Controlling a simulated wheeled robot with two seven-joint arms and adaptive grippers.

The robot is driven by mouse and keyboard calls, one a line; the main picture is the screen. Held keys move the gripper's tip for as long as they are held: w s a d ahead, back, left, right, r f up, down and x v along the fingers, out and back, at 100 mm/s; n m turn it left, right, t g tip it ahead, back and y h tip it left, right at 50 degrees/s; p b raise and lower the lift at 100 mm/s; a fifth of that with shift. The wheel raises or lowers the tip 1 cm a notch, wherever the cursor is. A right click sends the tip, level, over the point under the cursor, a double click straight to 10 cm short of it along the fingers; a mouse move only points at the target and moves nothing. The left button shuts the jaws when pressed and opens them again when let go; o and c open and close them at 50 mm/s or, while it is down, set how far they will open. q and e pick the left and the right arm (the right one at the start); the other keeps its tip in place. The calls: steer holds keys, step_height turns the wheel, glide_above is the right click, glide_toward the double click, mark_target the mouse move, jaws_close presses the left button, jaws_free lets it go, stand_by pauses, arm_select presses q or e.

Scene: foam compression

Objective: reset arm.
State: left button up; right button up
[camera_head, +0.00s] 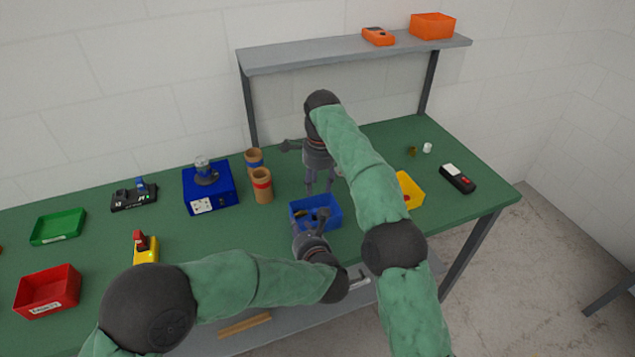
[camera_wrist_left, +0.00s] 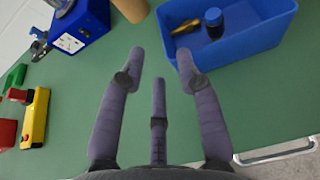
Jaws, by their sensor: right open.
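My left gripper (camera_head: 312,218) is at the front edge of a blue bin (camera_head: 334,219) in the head view. In the left wrist view its fingers (camera_wrist_left: 160,60) are spread apart with nothing between them. The blue bin (camera_wrist_left: 255,45) lies just beyond the right finger there. It holds a brass-coloured piece (camera_wrist_left: 187,27) and a dark blue-black cylinder (camera_wrist_left: 213,23). My right gripper (camera_head: 319,186) hangs fingers down just behind the bin, open and empty. My right arm reaches across the right half of the table.
Brown tubes (camera_head: 262,187) and a blue device (camera_head: 209,188) stand left of the grippers. A yellow bin (camera_head: 411,190) is partly behind my right arm. A black meter (camera_head: 457,179) lies at right. A grey shelf (camera_head: 350,53) rises behind. Bare green table shows at left-centre.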

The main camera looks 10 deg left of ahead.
arm_select(q)
steer(key=shift+v, duration=1.4)
